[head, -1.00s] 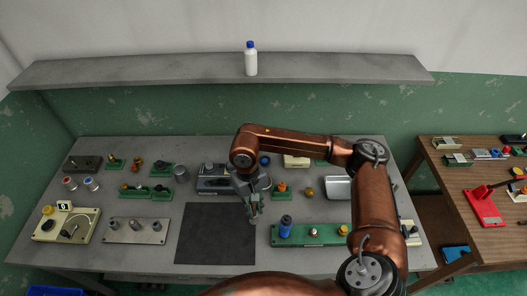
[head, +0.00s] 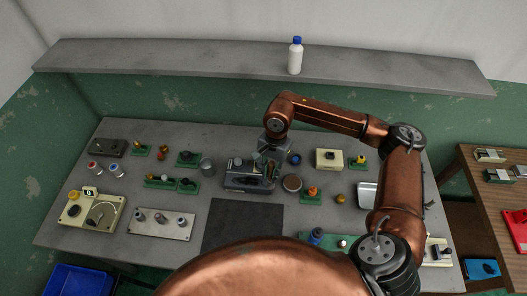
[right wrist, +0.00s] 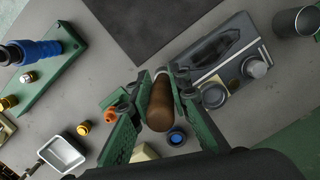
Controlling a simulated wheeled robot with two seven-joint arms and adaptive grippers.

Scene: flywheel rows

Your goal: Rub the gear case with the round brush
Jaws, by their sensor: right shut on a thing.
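The gear case (head: 250,180) is a dark grey box with a slot and round knobs on the bench behind the black mat. In the right wrist view the case (right wrist: 232,52) is at the upper right. My right gripper (head: 265,158) is over the back right part of the case in the head view. It is shut on a brown, rounded handle (right wrist: 160,104), taken to be the round brush, between its green fingers. The brush's bristles are hidden, so contact with the case cannot be told. My left gripper is out of view.
A brown-topped round tin (head: 292,182) stands just right of the case, and a blue ring (head: 295,159) lies behind it. A grey cup (head: 207,166) is to the left. The black mat (head: 243,226) in front is clear.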

